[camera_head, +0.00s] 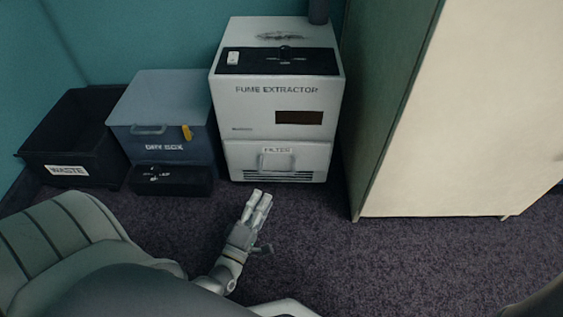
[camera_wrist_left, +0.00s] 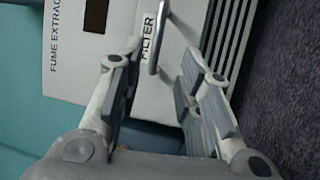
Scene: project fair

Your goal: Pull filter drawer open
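The white fume extractor (camera_head: 255,110) stands on the carpet against the wall. Its filter drawer (camera_head: 240,160) is the lower front, labelled FILTER, and looks shut. The drawer's bar handle (camera_head: 277,162) is on its front; the handle also shows in the left wrist view (camera_wrist_left: 156,40). My left gripper (camera_head: 262,194) is in front of and below the drawer, apart from the handle. In the left wrist view the left gripper (camera_wrist_left: 155,75) has its fingers spread, with nothing between them and the handle just beyond the fingertips. My right gripper is not seen.
A blue-grey dry box (camera_head: 165,105) with a small black unit (camera_head: 172,181) in front stands left of the extractor. A black waste bin (camera_head: 90,110) is further left. A pale panel (camera_head: 470,120) stands at the right. The carpet (camera_head: 400,265) in front is clear.

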